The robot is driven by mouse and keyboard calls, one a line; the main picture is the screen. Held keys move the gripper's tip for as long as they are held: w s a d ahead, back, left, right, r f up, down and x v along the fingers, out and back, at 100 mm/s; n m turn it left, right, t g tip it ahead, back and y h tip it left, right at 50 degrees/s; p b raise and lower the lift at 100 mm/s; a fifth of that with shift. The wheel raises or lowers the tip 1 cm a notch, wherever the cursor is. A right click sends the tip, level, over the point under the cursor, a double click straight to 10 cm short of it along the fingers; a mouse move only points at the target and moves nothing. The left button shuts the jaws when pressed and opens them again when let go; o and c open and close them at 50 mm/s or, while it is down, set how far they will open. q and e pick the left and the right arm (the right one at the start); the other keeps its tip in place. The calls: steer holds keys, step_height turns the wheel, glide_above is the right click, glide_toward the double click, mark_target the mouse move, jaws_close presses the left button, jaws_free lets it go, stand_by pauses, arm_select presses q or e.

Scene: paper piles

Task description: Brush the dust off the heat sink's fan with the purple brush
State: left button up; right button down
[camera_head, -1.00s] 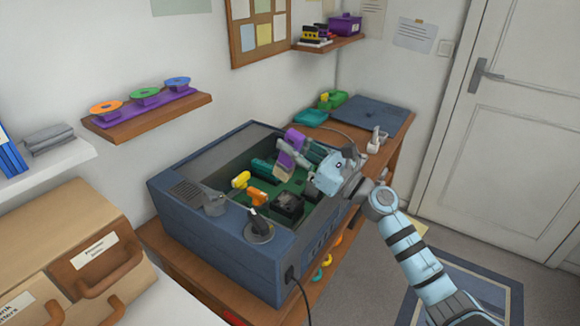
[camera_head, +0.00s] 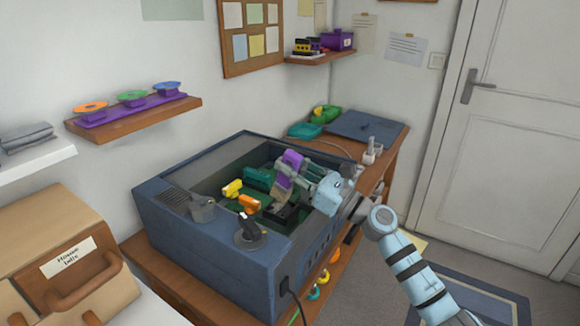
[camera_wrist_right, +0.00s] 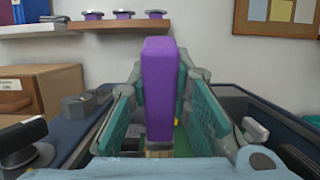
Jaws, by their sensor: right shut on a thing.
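My right gripper (camera_head: 302,172) is shut on the purple brush (camera_head: 291,163) inside the open blue computer case (camera_head: 205,255). In the right wrist view the purple handle (camera_wrist_right: 159,95) stands upright between the two teal finger pads, with a bit of tan bristle (camera_wrist_right: 160,152) at its lower end. In the head view the bristles point down beside a black block (camera_head: 285,216), which seems to be the heat sink with its fan. The gripper and brush partly hide it, and I cannot tell whether the bristles touch it. My left gripper is not in view.
Inside the case are a yellow piece (camera_head: 232,189), an orange piece (camera_head: 249,204) and a teal part (camera_head: 258,178). The case walls surround the brush closely.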

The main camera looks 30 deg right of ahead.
steer(key=shift+f+b, duration=0.55)
steer(key=shift+b, duration=0.2)
stand_by(2.2)
stand_by(0.4)
